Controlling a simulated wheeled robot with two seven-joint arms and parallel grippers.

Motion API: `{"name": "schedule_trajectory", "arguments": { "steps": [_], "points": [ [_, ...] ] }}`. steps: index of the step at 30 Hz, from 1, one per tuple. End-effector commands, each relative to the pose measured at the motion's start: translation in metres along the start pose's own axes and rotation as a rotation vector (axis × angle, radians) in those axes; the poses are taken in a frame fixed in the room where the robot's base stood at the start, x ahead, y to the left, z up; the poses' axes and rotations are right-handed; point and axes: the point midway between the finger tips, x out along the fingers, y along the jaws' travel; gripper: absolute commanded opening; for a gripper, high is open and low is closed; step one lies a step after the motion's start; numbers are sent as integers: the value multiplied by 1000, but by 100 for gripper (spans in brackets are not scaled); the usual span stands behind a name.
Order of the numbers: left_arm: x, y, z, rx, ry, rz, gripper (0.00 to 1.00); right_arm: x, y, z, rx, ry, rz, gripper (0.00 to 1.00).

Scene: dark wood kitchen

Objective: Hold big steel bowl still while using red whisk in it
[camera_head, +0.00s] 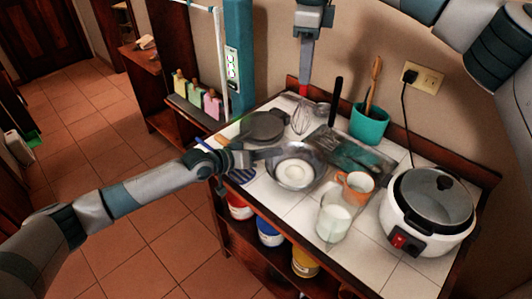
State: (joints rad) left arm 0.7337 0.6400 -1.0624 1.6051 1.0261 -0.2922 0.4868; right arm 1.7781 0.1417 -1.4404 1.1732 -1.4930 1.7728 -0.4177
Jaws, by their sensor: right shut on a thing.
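The big steel bowl (312,180) stands on the white tiled counter with white contents in it. My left gripper (268,153) comes in from the left, with its fingertips at the bowl's left rim. I cannot tell whether its fingers are apart or closed on the rim. My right gripper (303,86) points down from the top and is shut on the red handle of the whisk (301,118). The whisk's wire end hangs down behind the bowl, not inside it. Most of the handle is hidden in the gripper.
A glass jug of white liquid (333,222) and an orange mug (355,188) stand right of the bowl. A white cooker (400,210) stands further right. A teal utensil pot (369,125), a tray (350,155) and a dark round pan (263,126) are behind.

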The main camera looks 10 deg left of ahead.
Motion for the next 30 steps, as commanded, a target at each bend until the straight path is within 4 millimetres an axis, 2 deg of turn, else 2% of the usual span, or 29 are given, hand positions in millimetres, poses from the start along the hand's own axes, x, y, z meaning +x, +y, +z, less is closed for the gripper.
{"name": "schedule_trajectory", "arguments": {
  "steps": [5,6,8,20,30],
  "points": [
    [0,0,0,0,0,0,22,0,0,0,0,0,0,0],
    [0,0,0,0,0,0,12,0,0,0,0,0,0,0],
    [0,0,0,0,0,0,0,0,0,0,0,0,0,0],
    [0,0,1,0,-2,-1,0,4,0,-5,1,-22,2,0],
    [0,-1,2,0,-3,-1,0,22,3,-32,7,-176,6,0]
  ]
}}
